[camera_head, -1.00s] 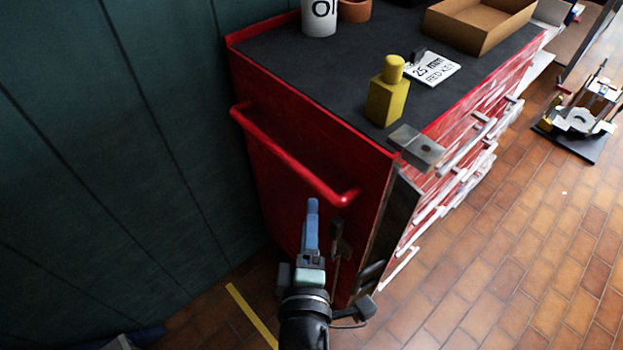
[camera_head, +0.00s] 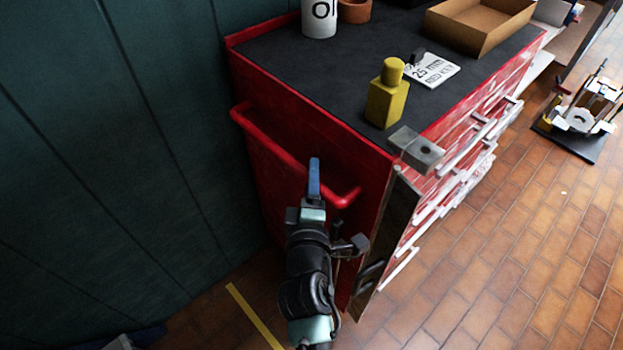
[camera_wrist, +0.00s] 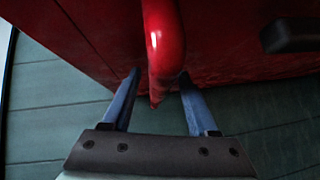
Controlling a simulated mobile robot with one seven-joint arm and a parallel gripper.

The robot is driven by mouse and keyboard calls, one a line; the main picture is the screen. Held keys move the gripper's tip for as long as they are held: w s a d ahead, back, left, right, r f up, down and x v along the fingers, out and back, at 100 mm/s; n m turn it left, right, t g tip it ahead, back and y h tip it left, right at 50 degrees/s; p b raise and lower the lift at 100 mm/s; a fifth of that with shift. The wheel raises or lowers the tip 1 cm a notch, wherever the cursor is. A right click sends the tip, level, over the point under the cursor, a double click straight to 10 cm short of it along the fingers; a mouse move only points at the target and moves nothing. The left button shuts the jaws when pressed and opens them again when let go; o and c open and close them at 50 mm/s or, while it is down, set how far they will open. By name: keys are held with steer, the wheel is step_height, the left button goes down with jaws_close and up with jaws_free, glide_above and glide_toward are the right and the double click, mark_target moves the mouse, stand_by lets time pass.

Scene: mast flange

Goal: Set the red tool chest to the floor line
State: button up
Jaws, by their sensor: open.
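The red tool chest (camera_head: 330,107) stands against the dark green wall, with a dark mat on its top. Its red push handle (camera_head: 272,146) runs along the near end. My gripper (camera_head: 314,163) is at the handle, toward its right end. In the wrist view my open gripper (camera_wrist: 158,80) has one blue finger on each side of the red handle (camera_wrist: 162,45), which passes between them. I cannot tell whether either finger touches it. A yellow floor line (camera_head: 254,315) lies on the tiles at the lower left, partly out of view.
On the chest top are a yellow bottle (camera_head: 386,98), a label card (camera_head: 432,70), a white mug (camera_head: 319,18) and a cardboard tray (camera_head: 480,25). A wheeled device (camera_head: 580,120) stands at right. Tiled floor (camera_head: 500,260) is clear at the lower right.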

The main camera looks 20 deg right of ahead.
jaws_close()
stand_by(1.3)
